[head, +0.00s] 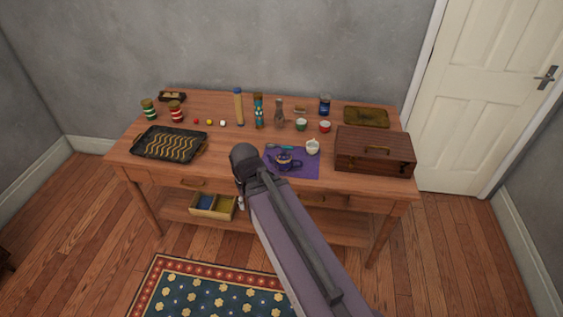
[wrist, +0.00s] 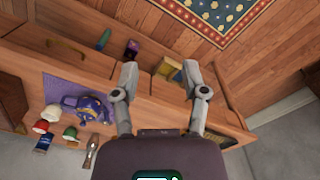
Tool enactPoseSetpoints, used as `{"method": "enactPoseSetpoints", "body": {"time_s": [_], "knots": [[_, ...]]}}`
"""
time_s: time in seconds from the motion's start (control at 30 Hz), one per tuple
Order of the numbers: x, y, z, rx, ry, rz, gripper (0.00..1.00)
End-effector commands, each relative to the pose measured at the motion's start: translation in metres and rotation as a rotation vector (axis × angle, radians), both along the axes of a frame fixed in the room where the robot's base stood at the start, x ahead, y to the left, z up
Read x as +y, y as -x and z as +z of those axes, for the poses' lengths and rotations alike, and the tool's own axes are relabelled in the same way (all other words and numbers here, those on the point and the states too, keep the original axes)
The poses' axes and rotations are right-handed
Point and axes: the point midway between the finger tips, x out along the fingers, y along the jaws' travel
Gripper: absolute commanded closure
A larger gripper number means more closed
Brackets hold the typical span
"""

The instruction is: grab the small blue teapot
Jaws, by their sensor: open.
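The small blue teapot (head: 286,160) is dark blue with a pale patterned band. It stands upright on a purple mat (head: 310,168) near the table's front edge. In the wrist view the teapot (wrist: 88,107) lies left of my gripper's fingers, outside the gap between them. My gripper (wrist: 161,68) is open and empty, its two fingers spread wide above the table's front edge. In the head view my own arm hides most of the gripper, which is left of the teapot and apart from it.
A white cup (head: 313,147) stands close right of the teapot. A wooden chest (head: 374,152) is further right, and a black tray (head: 169,145) is at left. Green (head: 301,125) and red (head: 325,127) cups and a vase (head: 279,114) stand behind. A divided box (head: 213,206) sits below.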

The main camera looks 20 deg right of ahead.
Motion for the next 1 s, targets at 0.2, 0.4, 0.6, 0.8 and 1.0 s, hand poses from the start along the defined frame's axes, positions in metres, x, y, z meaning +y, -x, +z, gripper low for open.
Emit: {"method": "enactPoseSetpoints", "body": {"time_s": [0.2, 0.4, 0.6, 0.8, 1.0], "knots": [[-0.001, -0.002, -0.001, 0.000, 0.005, 0.008, 0.34], [-0.014, -0.016, -0.013, 0.000, 0.067, 0.090, 0.34], [-0.035, -0.050, -0.035, 0.023, 0.221, 0.310, 0.34], [-0.063, -0.097, -0.054, 0.111, 0.438, 0.621, 0.34], [-0.085, -0.146, -0.064, 0.272, 0.652, 0.931, 0.34]]}}
